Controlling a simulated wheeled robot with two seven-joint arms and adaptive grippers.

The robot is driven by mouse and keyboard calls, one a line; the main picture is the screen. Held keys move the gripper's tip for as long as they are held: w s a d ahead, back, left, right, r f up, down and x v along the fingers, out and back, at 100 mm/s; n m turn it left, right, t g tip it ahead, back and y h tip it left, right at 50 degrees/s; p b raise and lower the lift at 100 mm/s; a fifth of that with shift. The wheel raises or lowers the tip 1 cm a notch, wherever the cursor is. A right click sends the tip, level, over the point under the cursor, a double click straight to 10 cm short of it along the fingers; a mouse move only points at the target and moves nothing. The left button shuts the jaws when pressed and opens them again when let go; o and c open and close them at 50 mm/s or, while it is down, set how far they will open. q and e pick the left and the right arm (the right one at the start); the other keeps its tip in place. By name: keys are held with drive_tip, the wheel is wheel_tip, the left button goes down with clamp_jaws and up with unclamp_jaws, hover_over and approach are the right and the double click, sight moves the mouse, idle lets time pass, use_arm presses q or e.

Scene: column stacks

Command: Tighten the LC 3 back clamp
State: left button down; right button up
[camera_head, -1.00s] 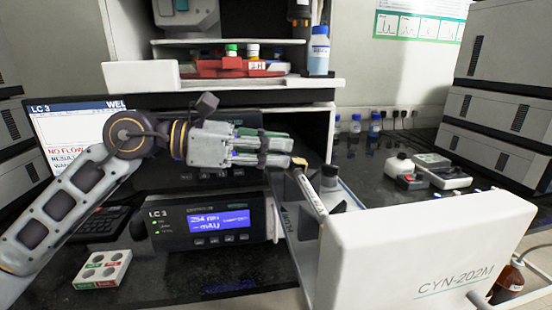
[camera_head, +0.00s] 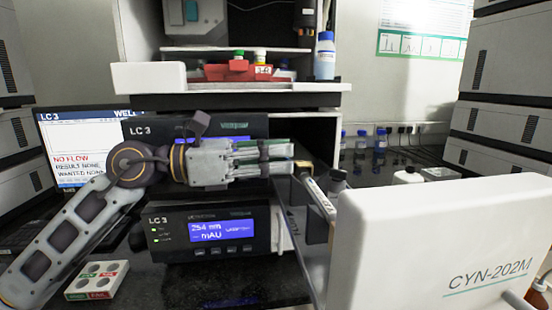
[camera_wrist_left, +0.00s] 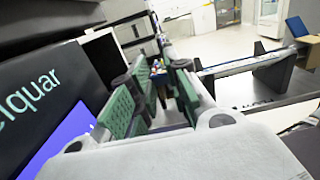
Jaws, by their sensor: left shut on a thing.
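My left gripper (camera_head: 292,160) reaches in from the left, in front of the upper LC 3 unit (camera_head: 240,128). Its green-padded fingers are shut at the far end of a tilted bracket; a small tan piece (camera_head: 303,164) shows at the fingertips. I take the held part for the back clamp, mostly hidden by the fingers. A pale column (camera_head: 320,198) with a label runs from there towards me along the bracket. A dark knob (camera_head: 337,180) stands beside it, apart from the gripper. In the left wrist view the green fingers (camera_wrist_left: 158,85) show, but the held part is unclear.
The white CYN-202M box (camera_head: 440,240) fills the right front, close to the bracket. The lower LC 3 detector (camera_head: 210,232) shows a lit blue display. A small vial rack (camera_head: 97,280) lies at the left front. A monitor (camera_head: 75,150) reads NO FLOW.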

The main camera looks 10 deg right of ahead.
use_arm(q)
drive_tip(key=c, duration=1.4)
unclamp_jaws()
drive_tip(key=shift+o, duration=0.2)
drive_tip(key=shift+a, duration=0.15)
drive_tip(key=a, duration=1.1)
drive_tip(key=shift+s+a+f, duration=0.15)
drive_tip(key=shift+a, duration=0.25)
